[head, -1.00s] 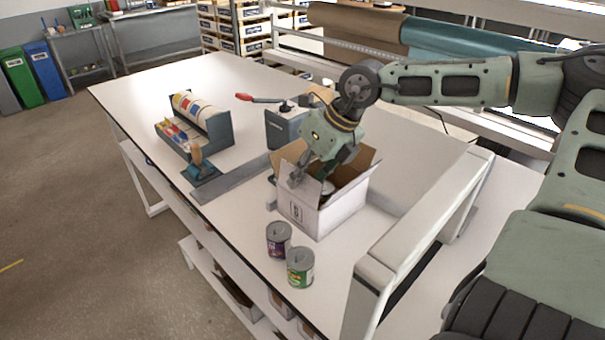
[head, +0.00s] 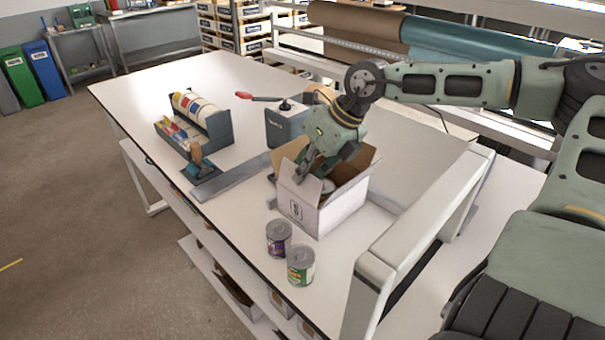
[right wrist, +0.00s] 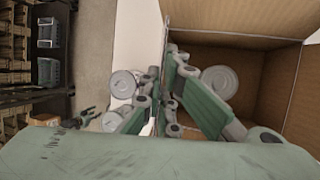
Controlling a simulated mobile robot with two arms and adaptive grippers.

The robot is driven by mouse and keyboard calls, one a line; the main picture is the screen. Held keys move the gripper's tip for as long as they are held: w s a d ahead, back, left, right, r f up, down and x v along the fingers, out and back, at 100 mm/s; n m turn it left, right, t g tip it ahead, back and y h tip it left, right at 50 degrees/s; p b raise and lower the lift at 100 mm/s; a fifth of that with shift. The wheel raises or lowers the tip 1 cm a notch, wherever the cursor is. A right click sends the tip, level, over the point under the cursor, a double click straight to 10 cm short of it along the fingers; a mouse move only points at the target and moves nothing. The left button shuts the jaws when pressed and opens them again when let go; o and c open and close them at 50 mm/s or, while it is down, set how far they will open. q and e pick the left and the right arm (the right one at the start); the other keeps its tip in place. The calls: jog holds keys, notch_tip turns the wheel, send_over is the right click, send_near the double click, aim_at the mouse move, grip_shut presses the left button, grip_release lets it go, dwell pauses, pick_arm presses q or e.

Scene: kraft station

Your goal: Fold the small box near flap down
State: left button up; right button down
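The small box (head: 335,213) is an open carton on the table, white outside and brown inside. Its near flap (head: 300,190) stands up at the near left side, partly covered by my gripper. My right gripper (head: 306,172) points down at that flap, over the box's near edge. In the right wrist view my gripper's fingers (right wrist: 162,100) are close together, at the edge between the brown interior and the outside. Whether they pinch the flap is unclear. A can (right wrist: 218,82) stands inside the box. My left gripper is not in view.
Two cans, one purple (head: 278,238) and one green (head: 301,266), stand just in front of the box near the table (head: 250,240) edge. A tape dispenser (head: 215,130) and a grey device with a red lever (head: 285,125) stand to the left. A white frame (head: 420,225) rises at right.

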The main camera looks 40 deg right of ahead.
aim_at(291, 190)
jog(key=d+f+y+b, duration=0.1)
jog(key=y+b, duration=0.1)
jog(key=d+m+y+b, duration=0.1)
jog(key=y+b, duration=0.1)
jog(key=b, duration=0.1)
jog(key=shift+w+d+f, duration=0.1)
jog(key=shift+d+f, duration=0.05)
jog(key=shift+f, duration=0.25)
jog(key=shift+d+y+b, duration=0.2)
jog(key=shift+y+b, duration=0.8)
jog(key=shift+b, duration=0.3)
jog(key=c, duration=2)
grip_release()
jog(key=shift+d+r, duration=0.1)
jog(key=shift+r, duration=0.05)
jog(key=v, duration=1.1)
jog(key=shift+s+d+r, duration=0.15)
jog(key=shift+s+d, duration=0.05)
jog(key=shift+d, duration=0.1)
jog(key=shift+c, duration=0.5)
